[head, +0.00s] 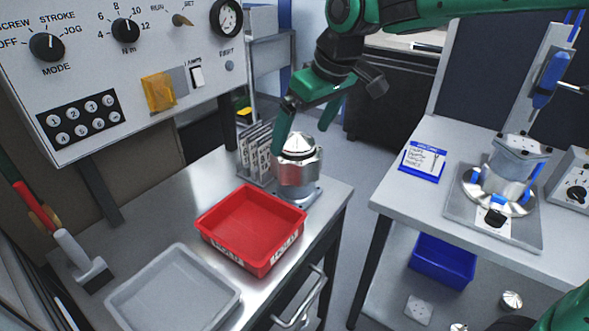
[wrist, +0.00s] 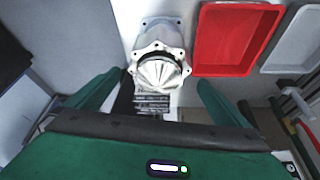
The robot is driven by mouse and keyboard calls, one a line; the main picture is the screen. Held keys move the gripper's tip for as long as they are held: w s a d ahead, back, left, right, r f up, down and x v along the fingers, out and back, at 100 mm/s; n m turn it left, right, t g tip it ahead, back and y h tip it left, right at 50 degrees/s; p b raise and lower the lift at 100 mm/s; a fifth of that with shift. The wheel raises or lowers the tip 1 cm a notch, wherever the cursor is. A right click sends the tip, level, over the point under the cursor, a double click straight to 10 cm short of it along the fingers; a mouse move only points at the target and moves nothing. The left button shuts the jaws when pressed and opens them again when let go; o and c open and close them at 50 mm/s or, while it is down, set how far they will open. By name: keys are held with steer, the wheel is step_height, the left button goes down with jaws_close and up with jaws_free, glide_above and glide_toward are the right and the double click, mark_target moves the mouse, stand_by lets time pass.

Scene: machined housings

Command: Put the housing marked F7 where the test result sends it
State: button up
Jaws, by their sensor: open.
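A silver machined housing (head: 298,170) with a conical top stands upright on a grey base at the right end of the left bench. It also shows in the wrist view (wrist: 160,72), with a lobed flange around its cone. I cannot read an F7 mark on it. My gripper (head: 303,138) is open, its green fingers close above the housing. In the wrist view my gripper (wrist: 158,98) is empty, with the housing ahead between its fingers. A second housing (head: 517,160) sits in a fixture with blue clamps on the right table; no mark is readable.
A red tray (head: 207,228) stands beside the housing, and a grey tray (head: 122,312) is nearer. A rack of cards (head: 256,150) stands behind the housing. A control panel (head: 110,60) overhangs the bench. A blue bin (head: 442,262) sits under the right table. A floor gap separates the tables.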

steer(key=shift+x, duration=3.15)
steer(key=shift+w, duration=0.2)
steer(key=c, duration=1.7)
steer(key=shift+r, duration=0.15)
steer(key=shift+c, duration=1)
steer(key=shift+r, duration=0.1)
